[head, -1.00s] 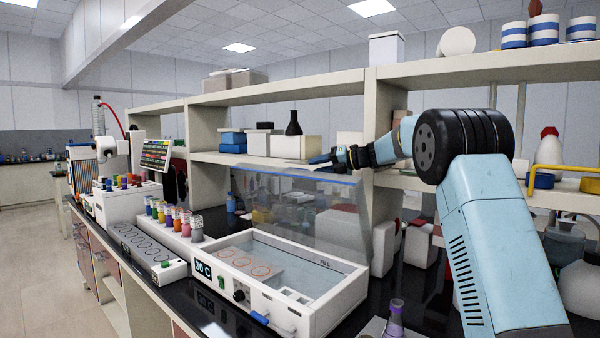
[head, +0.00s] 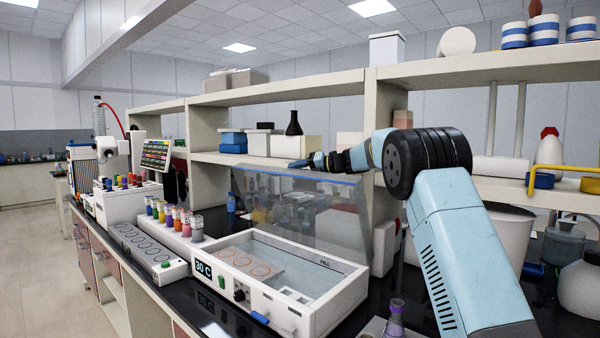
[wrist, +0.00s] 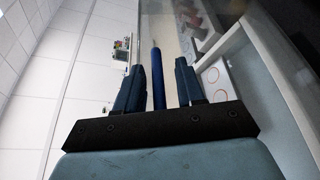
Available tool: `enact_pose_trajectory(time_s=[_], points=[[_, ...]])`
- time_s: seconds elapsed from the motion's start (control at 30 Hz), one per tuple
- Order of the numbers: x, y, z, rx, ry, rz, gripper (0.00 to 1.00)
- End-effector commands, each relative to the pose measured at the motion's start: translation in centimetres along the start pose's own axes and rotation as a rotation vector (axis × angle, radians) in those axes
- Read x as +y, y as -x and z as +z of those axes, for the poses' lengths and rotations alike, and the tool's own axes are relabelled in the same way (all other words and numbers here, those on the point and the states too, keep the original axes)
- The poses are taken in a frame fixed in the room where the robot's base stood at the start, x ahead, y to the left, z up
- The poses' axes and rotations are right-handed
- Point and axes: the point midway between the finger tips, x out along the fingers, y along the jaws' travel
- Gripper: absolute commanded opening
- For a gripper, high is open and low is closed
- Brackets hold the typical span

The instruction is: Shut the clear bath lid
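The clear bath lid (head: 300,205) stands raised at the back of the white water bath (head: 318,318), with a blue strip along its top edge. The bath's basin is uncovered, and its display reads 30 C. My gripper (head: 303,162) is by the top edge of the lid, near its middle. In the wrist view, my gripper (wrist: 160,82) has its two blue fingers apart, with the lid's blue edge strip (wrist: 157,75) between them. A gap shows on each side of the strip. Whether the fingers touch the lid elsewhere is not clear.
A shelf with boxes (head: 295,145) and a black flask (head: 293,124) is close behind my gripper. Colored vials (head: 172,215) stand left of the bath. A purple flask (head: 395,318) stands to its right front.

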Motion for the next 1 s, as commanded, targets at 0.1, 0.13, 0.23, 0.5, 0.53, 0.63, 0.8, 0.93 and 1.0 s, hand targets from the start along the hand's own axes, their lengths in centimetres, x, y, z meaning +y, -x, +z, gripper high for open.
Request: enact_pose_trajectory(time_s=[0.1, 0.13, 0.23, 0.5, 0.53, 0.63, 0.8, 0.93, 1.0], points=[[0.00, 0.05, 0.02, 0.000, 0.000, 0.000, 0.38], [0.00, 0.06, 0.02, 0.000, 0.000, 0.000, 0.36], [0.00, 0.08, 0.03, -0.001, 0.000, 0.000, 0.27], [-0.06, 0.13, 0.04, -0.001, 0.000, -0.001, 0.01], [-0.07, 0.14, 0.04, -0.001, 0.000, -0.001, 0.00], [-0.11, 0.15, 0.05, -0.001, 0.000, -0.001, 0.00], [-0.17, 0.18, 0.05, -0.001, -0.001, -0.002, 0.00], [-0.37, 0.69, 0.14, -0.001, -0.001, -0.002, 0.00], [-0.27, 0.40, 0.03, -0.001, 0.001, -0.004, 0.00]])
